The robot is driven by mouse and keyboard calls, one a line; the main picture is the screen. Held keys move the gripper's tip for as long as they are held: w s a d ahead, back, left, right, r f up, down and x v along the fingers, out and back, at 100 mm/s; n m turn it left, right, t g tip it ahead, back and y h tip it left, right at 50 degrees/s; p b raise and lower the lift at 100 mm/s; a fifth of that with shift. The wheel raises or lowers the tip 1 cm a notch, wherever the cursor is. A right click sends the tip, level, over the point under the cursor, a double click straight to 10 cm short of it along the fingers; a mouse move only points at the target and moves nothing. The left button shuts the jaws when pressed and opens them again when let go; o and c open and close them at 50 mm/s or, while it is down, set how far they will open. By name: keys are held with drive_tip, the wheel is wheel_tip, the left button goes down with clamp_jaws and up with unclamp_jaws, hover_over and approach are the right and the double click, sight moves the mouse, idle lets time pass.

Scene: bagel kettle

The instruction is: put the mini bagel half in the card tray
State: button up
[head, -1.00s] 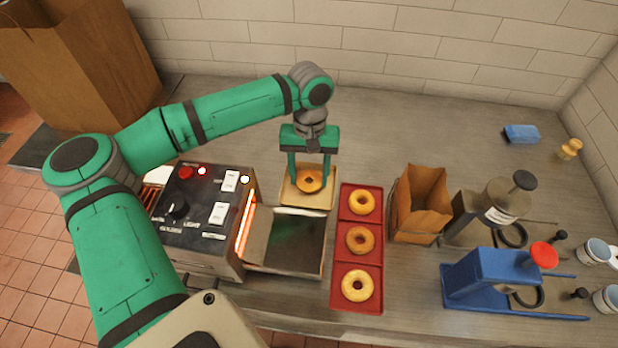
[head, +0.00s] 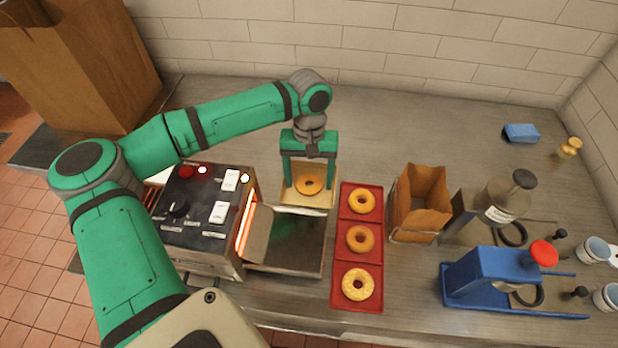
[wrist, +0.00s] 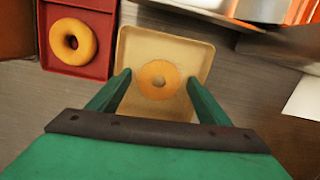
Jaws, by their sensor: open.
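The mini bagel half (head: 309,184) lies in the tan card tray (head: 318,202), near the tray's middle. In the wrist view my gripper's fingers (wrist: 158,82) stand apart from the bagel half, with clear gaps on both sides.
A red tray (head: 340,220) with several bagels is right of the card tray. A toaster (head: 200,215) with a glowing slot and metal chute (head: 298,245) stands left and in front. A paper bag (head: 420,205) and blue press (head: 485,280) are farther right.

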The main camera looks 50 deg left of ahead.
sight(309, 179)
wheel_tip(309, 179, up, 12)
drive_tip(key=w+a, duration=0.1)
drive_tip(key=shift+f, duration=0.15)
idle(0.4)
drive_tip(key=f, duration=0.8)
drive_tip(key=s+d+f, duration=0.1)
drive_tip(key=f, duration=0.3)
drive_tip(key=shift+r, duration=1.05)
drive_tip(key=shift+f, duration=0.1)
